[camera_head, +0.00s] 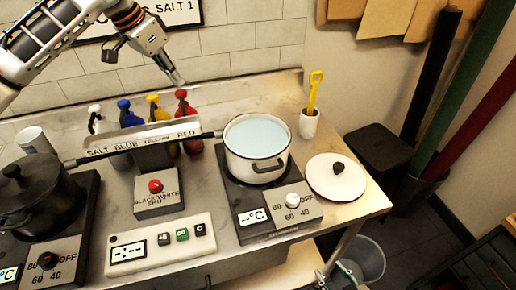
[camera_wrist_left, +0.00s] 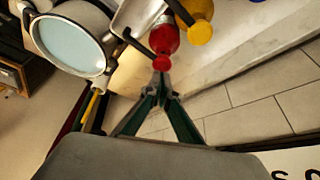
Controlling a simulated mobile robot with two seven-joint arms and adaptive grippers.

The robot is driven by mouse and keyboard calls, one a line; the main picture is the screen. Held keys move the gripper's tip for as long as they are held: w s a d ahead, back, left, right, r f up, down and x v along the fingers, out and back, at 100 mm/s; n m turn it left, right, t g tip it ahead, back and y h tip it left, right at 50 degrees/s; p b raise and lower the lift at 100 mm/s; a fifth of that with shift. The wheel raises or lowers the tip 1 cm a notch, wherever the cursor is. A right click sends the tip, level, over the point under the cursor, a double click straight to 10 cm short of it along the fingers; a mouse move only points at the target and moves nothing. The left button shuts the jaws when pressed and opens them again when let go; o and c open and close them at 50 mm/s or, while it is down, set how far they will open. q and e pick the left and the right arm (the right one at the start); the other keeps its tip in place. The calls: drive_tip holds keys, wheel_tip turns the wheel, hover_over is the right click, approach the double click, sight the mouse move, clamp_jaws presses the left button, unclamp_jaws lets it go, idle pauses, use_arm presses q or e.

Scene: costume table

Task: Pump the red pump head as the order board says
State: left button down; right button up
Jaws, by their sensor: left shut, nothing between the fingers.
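The red pump bottle (camera_head: 187,120) stands at the right end of a row of pump bottles behind the labelled rack. Its red pump head (camera_head: 181,93) is on top, and it also shows in the left wrist view (camera_wrist_left: 161,62). My left gripper (camera_head: 180,82) is shut and empty, pointing down just above and behind the red head. In the left wrist view the closed fingertips (camera_wrist_left: 162,90) are close to the red head; contact cannot be told. The order board (camera_head: 175,8) on the wall is cut off; "SALT 1" is readable.
Yellow (camera_head: 154,104), blue (camera_head: 127,115) and white (camera_head: 95,117) bottles stand left of the red one. A pot of pale liquid (camera_head: 257,135) sits right on a hotplate. A black pot (camera_head: 35,195) is at left. The tiled wall is close behind.

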sight(180, 92)
use_arm(q)
drive_tip(key=shift+f, duration=0.15)
idle(0.3)
drive_tip(key=shift+f, duration=1.55)
drive_tip(key=shift+r, duration=1.55)
wheel_tip(180, 92, up, 6)
idle(0.3)
